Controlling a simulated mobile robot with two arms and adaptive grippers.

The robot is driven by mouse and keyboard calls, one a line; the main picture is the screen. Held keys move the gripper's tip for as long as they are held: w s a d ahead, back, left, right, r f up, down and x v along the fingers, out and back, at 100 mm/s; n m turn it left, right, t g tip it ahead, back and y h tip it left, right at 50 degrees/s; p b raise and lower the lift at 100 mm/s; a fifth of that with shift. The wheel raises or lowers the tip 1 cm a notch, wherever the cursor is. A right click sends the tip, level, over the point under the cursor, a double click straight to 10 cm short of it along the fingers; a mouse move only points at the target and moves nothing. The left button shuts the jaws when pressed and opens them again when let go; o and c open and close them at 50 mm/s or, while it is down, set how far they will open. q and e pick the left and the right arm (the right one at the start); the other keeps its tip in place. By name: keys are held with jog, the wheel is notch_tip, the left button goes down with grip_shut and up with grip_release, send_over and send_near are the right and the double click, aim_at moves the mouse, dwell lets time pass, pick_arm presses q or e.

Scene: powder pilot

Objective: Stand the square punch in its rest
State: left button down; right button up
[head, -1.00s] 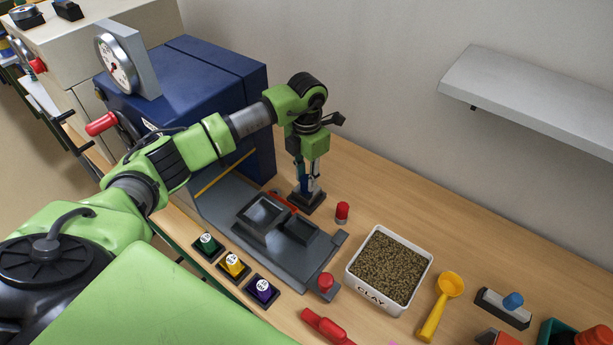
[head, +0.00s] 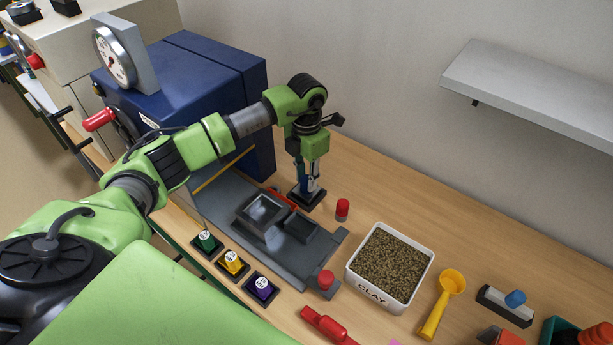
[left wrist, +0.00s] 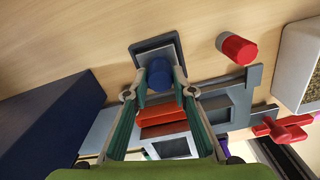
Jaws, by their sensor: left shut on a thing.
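My left gripper (head: 306,186) points down at the back of the bench. It is shut on the square punch, whose blue round handle (left wrist: 159,76) shows between the fingertips in the left wrist view. A dark square rest (left wrist: 170,46) with a raised rim lies directly below the handle; it also shows under the fingers in the head view (head: 318,198). The punch's lower end is hidden by its handle and the fingers, so I cannot tell whether it touches the rest's floor. My right gripper is not in view.
A grey press bed with a square die (head: 262,209) lies just in front of the rest. A blue press (head: 210,75) stands to the left. A red-topped peg (head: 342,208) and a clay tub (head: 430,262) stand to the right. Bare bench lies behind the tub.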

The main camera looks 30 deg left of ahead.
pick_arm(q)
jog(key=shift+f+b, duration=0.25)
jog(key=shift+b, duration=0.05)
jog(key=c, duration=1.6)
grip_release()
jog(key=shift+c, duration=0.2)
